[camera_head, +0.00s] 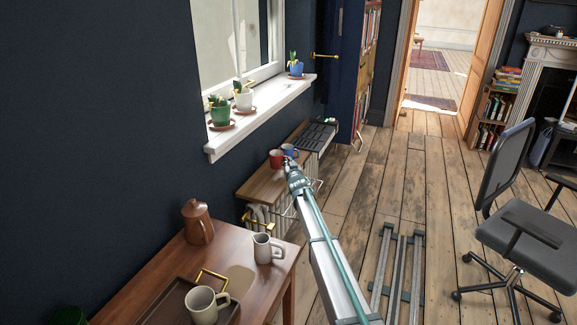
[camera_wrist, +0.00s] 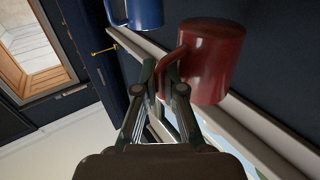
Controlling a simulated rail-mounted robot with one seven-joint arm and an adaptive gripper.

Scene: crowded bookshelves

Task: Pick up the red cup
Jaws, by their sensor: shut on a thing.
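The red cup (camera_head: 276,158) is at the wooden shelf under the window, in the middle of the head view. In the wrist view the red cup (camera_wrist: 212,62) is large and close, with its handle toward my gripper (camera_wrist: 165,78). My gripper's fingers are shut on the cup's handle. In the head view my gripper (camera_head: 291,162) reaches the shelf from the front, and its fingertips are too small to make out. I cannot tell whether the cup rests on the shelf or is lifted off it.
A blue cup (camera_head: 290,151) is close beside the red cup and also shows in the wrist view (camera_wrist: 143,13). A dark rack (camera_head: 318,134) is behind them. The windowsill (camera_head: 262,117) with potted plants juts out above. A wooden table (camera_head: 255,288) with mugs is nearer.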

